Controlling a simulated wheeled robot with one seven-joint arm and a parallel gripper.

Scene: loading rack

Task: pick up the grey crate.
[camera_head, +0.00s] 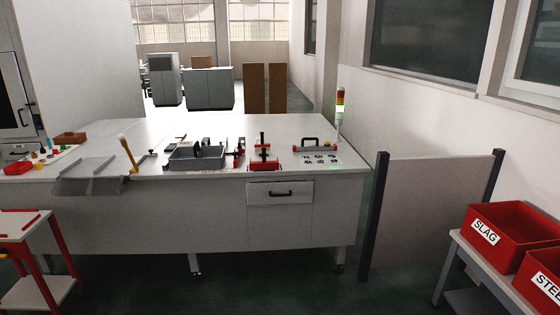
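My gripper is not in view.
The white workbench (200,220) holds a red clamp-like device (264,164) right of the crate and a sloped grey tray (90,185) at left. A red-framed cart (20,225) stands at front left. A panel (430,215) and red bins (510,232) stand right. The floor before the bench looks clear.

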